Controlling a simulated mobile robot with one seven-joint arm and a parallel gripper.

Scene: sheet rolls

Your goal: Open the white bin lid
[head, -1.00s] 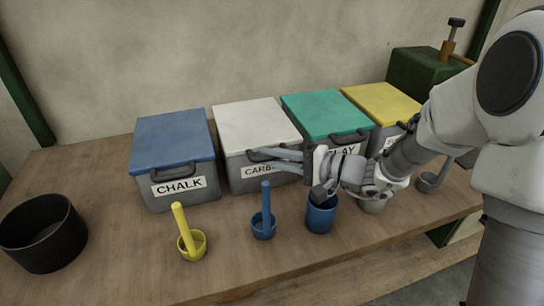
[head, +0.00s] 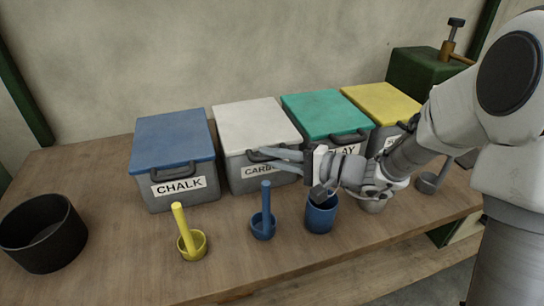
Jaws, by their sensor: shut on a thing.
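The white bin lid (head: 254,124) lies closed on a grey bin (head: 240,180), second from the left in the row. A label starting "CARB" is on the bin's front, partly covered. A dark handle (head: 256,156) sits at the lid's front edge. My gripper (head: 264,158) reaches in from the right, with its two long fingers at this handle. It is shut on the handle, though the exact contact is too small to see.
A blue-lidded chalk bin (head: 172,138) stands to the left, and green-lidded (head: 322,112) and yellow-lidded (head: 381,103) bins to the right. A yellow scoop (head: 190,240), blue scoop (head: 264,222), blue cup (head: 320,216) and black tub (head: 40,245) stand in front.

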